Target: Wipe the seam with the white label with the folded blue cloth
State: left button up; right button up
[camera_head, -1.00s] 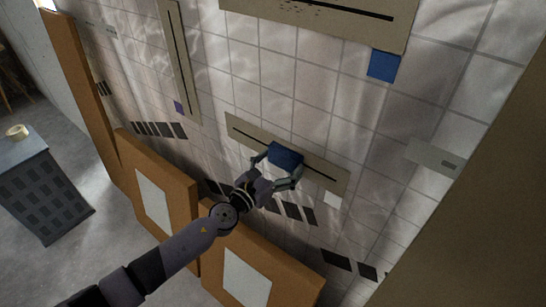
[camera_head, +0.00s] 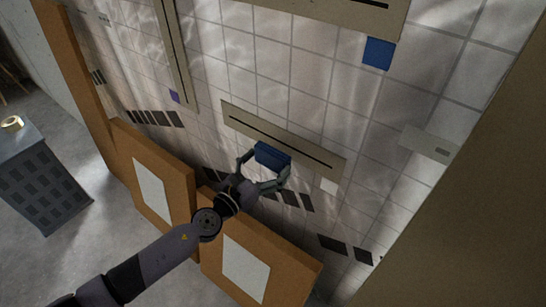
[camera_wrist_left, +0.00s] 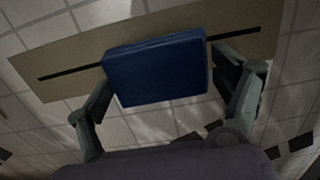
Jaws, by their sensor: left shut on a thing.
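My left gripper (camera_head: 263,171) is shut on the folded blue cloth (camera_head: 271,156), in front of the panel on the tiled wall. The cloth also shows in the left wrist view (camera_wrist_left: 157,69), between the two fingers. Behind it is a beige panel (camera_head: 236,114) with a dark slanting seam (camera_head: 316,153). A white label (camera_head: 329,186) sits on the wall below this panel's right end. The cloth covers part of the panel's lower edge in the head view and the middle of the seam in the wrist view. I cannot tell if it touches the panel. My right gripper is out of view.
Another seam panel with a blue label (camera_head: 378,53) is above. An upright one with a purple label (camera_head: 175,96) is at left. Brown boards (camera_head: 153,184) lean below my arm. A grey cabinet (camera_head: 40,190) with a tape roll (camera_head: 12,123) stands at left.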

pick_arm(q)
jog(key=shift+s+a, duration=0.2)
jog(key=shift+s, duration=0.05)
jog(key=shift+v, duration=1.5)
